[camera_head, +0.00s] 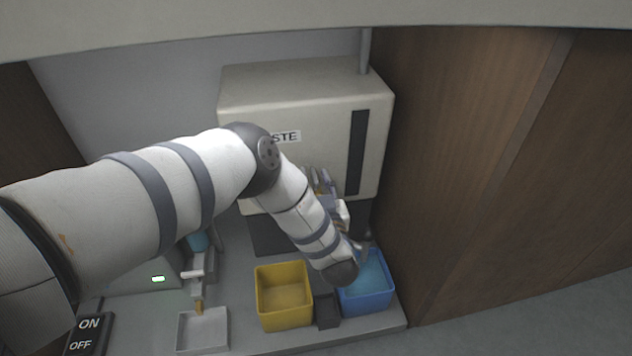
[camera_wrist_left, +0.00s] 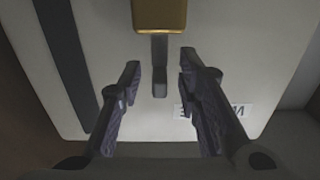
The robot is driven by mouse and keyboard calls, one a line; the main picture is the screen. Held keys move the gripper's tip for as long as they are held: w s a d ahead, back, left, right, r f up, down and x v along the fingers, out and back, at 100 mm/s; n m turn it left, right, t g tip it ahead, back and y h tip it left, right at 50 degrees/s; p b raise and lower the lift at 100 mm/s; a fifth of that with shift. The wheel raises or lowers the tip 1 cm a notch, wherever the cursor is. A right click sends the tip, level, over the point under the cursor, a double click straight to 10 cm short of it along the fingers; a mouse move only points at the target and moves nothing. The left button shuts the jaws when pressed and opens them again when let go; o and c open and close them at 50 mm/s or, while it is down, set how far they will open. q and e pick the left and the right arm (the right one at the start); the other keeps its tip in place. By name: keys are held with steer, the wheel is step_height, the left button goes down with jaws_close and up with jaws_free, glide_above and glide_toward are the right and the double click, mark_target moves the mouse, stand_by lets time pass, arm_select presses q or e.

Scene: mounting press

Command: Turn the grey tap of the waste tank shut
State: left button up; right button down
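The waste tank (camera_head: 305,92) is a pale box with a "WASTE" label (camera_head: 286,137) partly hidden by my left arm. The wrist view shows the tank front (camera_wrist_left: 255,65) with its label (camera_wrist_left: 215,111) upside down. The tap there has a brass body (camera_wrist_left: 160,15) and a grey lever (camera_wrist_left: 160,70). My left gripper (camera_head: 320,181) is at the tank front in the head view. In the wrist view its fingers (camera_wrist_left: 160,75) are open, with the lever between the tips and gaps on both sides. The tap is mostly hidden in the head view. My right gripper is not in view.
A yellow bin (camera_head: 284,312) and a blue bin (camera_head: 367,296) stand below my left forearm. A white tray (camera_head: 203,331) and an ON/OFF switch (camera_head: 86,334) are at front left. A brown wooden panel (camera_head: 450,150) rises close on the right.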

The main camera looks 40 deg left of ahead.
arm_select(q)
jaws_close()
